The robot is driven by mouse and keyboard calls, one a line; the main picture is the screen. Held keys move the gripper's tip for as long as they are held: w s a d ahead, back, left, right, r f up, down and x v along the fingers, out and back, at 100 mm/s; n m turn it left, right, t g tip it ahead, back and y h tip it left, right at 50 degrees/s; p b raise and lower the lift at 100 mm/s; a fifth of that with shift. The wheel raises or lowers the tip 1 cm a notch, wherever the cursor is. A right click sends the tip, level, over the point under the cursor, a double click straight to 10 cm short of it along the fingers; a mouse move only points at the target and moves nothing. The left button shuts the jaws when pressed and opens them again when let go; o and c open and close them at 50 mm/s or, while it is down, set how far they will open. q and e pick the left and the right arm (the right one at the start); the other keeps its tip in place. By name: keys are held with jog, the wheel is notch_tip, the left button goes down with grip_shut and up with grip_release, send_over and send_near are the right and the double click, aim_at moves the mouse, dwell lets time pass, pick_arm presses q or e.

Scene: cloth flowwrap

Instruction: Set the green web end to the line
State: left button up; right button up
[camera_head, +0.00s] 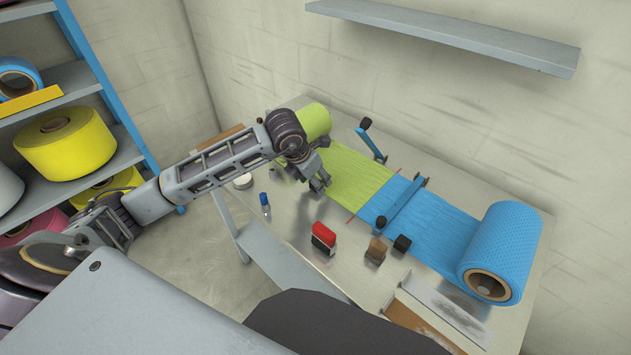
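The green web (357,176) runs from the green roll (316,120) at the back of the metal table. Its front end meets or overlaps the blue web (396,192); I cannot tell which. Thin red line marks (353,217) show at the web's edge near this seam. The blue web leads to a large blue roll (502,248) at the right. My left gripper (320,184) is low over the table at the green web's left edge. Its fingers are small and dark, so their opening and any contact are unclear. My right gripper is not in view.
One blue clamp bar (402,208) lies across the blue web; another (371,141) is tilted up behind the green web. A wall shelf (450,35) hangs above.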

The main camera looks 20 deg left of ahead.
pick_arm(q)
jog(key=v, duration=1)
dwell(0.5)
